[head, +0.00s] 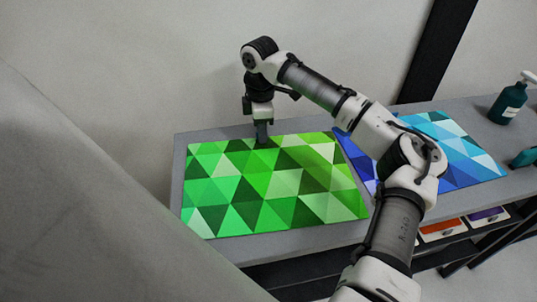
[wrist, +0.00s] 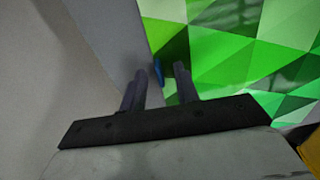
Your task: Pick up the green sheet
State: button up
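The green sheet (head: 270,187), patterned in green triangles, lies flat on the left part of the grey table. My gripper (head: 263,141) points down at the sheet's far edge, near its middle. In the wrist view the green sheet (wrist: 225,55) fills the right side. There my gripper (wrist: 160,82) has two dark fingers spread apart, one over bare table and one over the sheet, with the sheet's edge running between them. A small blue piece (wrist: 158,71) shows between the fingers at that edge. I cannot tell whether the fingertips touch the sheet.
A blue triangle-patterned sheet (head: 462,150) lies to the right, partly hidden by my arm. A dark green pump bottle (head: 508,103) stands at the table's right. The grey table (head: 288,243) has a narrow bare front margin. Orange (head: 441,230) and purple items sit on a shelf below. A wall is behind.

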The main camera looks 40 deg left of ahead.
grip_shut()
jog(key=shift+r, duration=0.15)
notch_tip(320, 180, up, 20)
jog(key=b, duration=0.1)
dwell(0.5)
jog(key=c, duration=0.6)
grip_release()
jog(key=shift+c, duration=0.2)
grip_shut()
